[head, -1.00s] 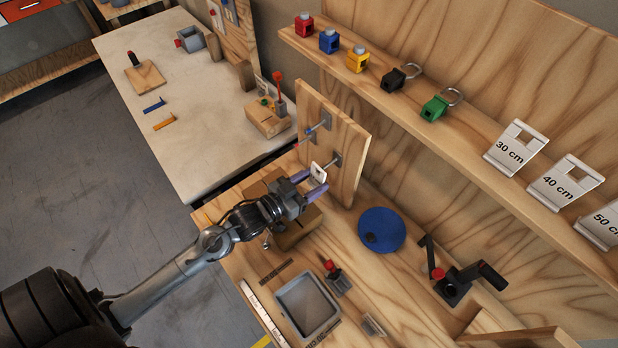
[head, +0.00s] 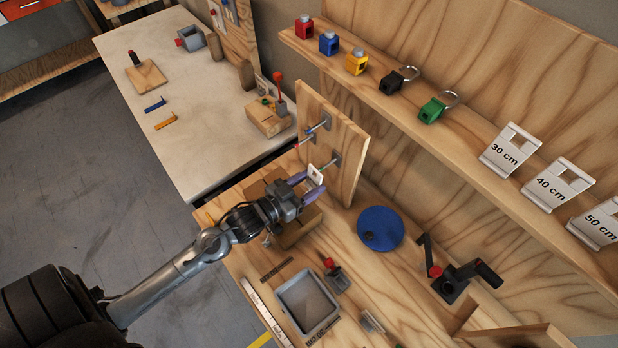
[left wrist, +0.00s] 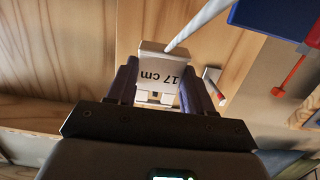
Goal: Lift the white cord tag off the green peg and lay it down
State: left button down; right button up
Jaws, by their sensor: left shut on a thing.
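The white cord tag (head: 316,174) is between the purple fingers of my left gripper (head: 313,182), which is shut on it, in front of the upright wooden board (head: 345,139). In the left wrist view the tag (left wrist: 161,72) reads "17 cm" upside down between the fingers (left wrist: 160,90). The green peg (head: 328,163) sticks out from the board, its tip right behind the tag's upper edge. In the wrist view a pale rod (left wrist: 200,24) ends visually at the tag's top edge. I cannot tell whether they touch. My right gripper is not in view.
Another peg (head: 319,125) is above on the board. A blue disc (head: 380,228), a grey tray (head: 307,302), a red-knobbed tool (head: 335,273) and a black crank (head: 456,281) are on the bench.

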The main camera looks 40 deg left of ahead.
pick_arm(q)
jog(key=shift+p+v, duration=0.5)
jog(key=shift+v, duration=0.35)
jog(key=shift+p+v, duration=0.9)
jog(key=shift+v, duration=0.5)
jog(key=shift+s+f, duration=0.1)
jog(key=shift+s, duration=0.05)
jog(key=shift+s, duration=0.2)
jog(key=shift+s, duration=0.15)
jog(key=shift+s+d+p, duration=0.1)
jog(key=shift+s+p, duration=1.1)
jog(key=shift+s, duration=0.8)
jog(key=d+f+p+v, duration=0.2)
jog(key=p+v, duration=0.4)
jog(key=v, duration=0.8)
jog(key=shift+s+d, duration=0.6)
jog(key=shift+d, duration=0.2)
